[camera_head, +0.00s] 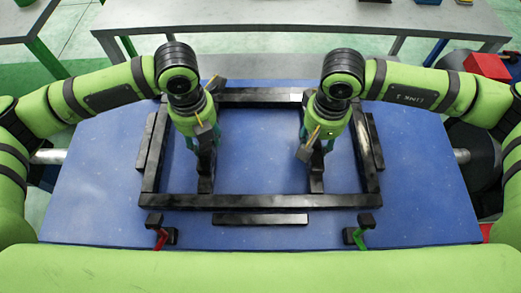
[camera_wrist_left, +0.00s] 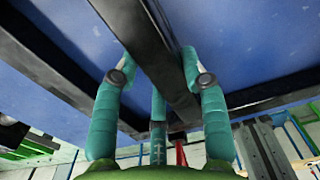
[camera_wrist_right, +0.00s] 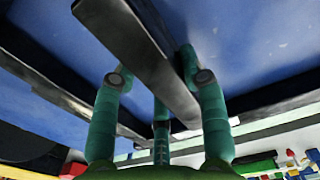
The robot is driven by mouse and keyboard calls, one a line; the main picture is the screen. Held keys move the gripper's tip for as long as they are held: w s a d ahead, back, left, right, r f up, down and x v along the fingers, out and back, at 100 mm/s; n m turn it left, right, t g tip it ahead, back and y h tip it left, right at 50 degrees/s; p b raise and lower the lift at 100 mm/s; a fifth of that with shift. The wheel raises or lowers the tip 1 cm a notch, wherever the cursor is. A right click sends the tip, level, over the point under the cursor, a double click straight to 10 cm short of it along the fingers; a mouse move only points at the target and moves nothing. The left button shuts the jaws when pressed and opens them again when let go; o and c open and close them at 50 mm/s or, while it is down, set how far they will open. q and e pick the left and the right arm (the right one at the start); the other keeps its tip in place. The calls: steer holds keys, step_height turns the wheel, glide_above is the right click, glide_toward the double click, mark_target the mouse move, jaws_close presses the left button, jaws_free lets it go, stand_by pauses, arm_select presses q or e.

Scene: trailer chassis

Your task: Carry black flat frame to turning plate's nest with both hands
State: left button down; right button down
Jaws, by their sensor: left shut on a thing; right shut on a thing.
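The black flat frame (camera_head: 262,201) is a rectangle with two inner crossbars, over the blue turning plate (camera_head: 90,205) in the head view. My left gripper (camera_head: 204,145) is shut on its left crossbar, which runs between the fingers in the left wrist view (camera_wrist_left: 155,50). My right gripper (camera_head: 317,147) is shut on its right crossbar, also between the fingers in the right wrist view (camera_wrist_right: 140,50). Black nest bars lie beside the frame: left (camera_head: 145,140), right (camera_head: 374,140) and front (camera_head: 260,219). I cannot tell whether the frame touches the plate.
A red clamp (camera_head: 162,238) and a green clamp (camera_head: 358,237) stand at the plate's near edge. Grey tables (camera_head: 290,20) stand behind the plate. A red box (camera_head: 487,65) is at the far right. The plate's left and right ends are bare.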

arm_select(q)
steer(key=c, duration=0.7)
jaws_free()
arm_select(e)
steer(key=c, duration=0.7)
jaws_free()
steer(key=shift+a, duration=0.1)
arm_select(q)
steer(key=shift+s, duration=0.1)
arm_select(e)
steer(key=shift+r, duration=0.1)
steer(key=shift+s, duration=0.1)
arm_select(q)
steer(key=shift+r, duration=0.1)
arm_select(e)
steer(key=shift+r, duration=0.1)
arm_select(q)
step_height(320, 180, up, 12)
steer(key=shift+f, duration=0.1)
arm_select(e)
step_height(320, 180, up, 12)
